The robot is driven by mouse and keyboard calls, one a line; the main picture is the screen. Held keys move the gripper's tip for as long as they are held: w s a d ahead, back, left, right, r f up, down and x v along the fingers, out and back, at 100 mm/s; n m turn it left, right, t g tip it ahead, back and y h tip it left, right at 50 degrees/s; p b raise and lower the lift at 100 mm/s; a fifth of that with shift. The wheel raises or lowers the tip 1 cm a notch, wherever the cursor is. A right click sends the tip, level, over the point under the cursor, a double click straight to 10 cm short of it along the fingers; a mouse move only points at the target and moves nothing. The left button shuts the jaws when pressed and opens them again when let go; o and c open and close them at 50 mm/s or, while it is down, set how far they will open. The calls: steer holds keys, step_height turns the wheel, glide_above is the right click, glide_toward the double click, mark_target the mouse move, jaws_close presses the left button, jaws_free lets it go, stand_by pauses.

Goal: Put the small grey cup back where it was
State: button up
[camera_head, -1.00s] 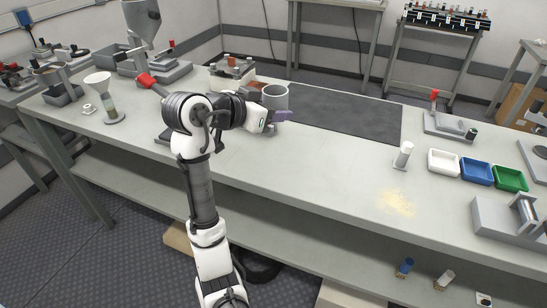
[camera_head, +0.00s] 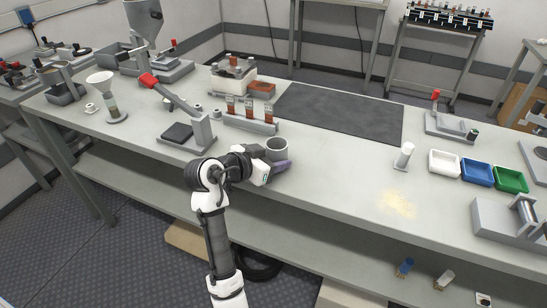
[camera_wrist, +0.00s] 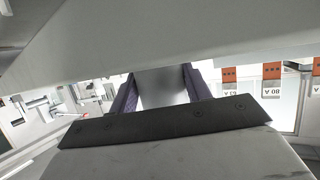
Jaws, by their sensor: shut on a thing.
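The small grey cup (camera_head: 277,147) is upright near the front edge of the workbench, a little right of my arm's end. My gripper (camera_head: 279,164) is shut on it, with a purple finger showing along its lower side. In the wrist view, the purple fingers of my gripper (camera_wrist: 158,90) stand on both sides of the grey cup wall (camera_wrist: 160,86). I cannot tell whether the cup's base touches the bench.
A rack (camera_head: 250,123) with several reddish-brown fuses stands behind the cup. A black-topped device (camera_head: 184,134) with a red-handled lever is to the left. A dark mat (camera_head: 340,112) lies behind right. The bench (camera_head: 330,175) right of the cup is clear up to a white cylinder (camera_head: 404,155).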

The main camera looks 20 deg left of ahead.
steer(key=shift+f+b, duration=0.25)
steer(key=shift+b, duration=0.05)
steer(key=o, duration=1.1)
steer(key=shift+r, duration=0.1)
steer(key=shift+c, duration=0.2)
steer(key=shift+s+a+r, duration=0.1)
steer(key=shift+s+r, duration=0.05)
steer(key=shift+r, duration=0.15)
steer(key=b+v, duration=0.1)
steer(key=v, duration=1)
steer(key=shift+s+a, duration=0.15)
steer(key=shift+s, duration=0.2)
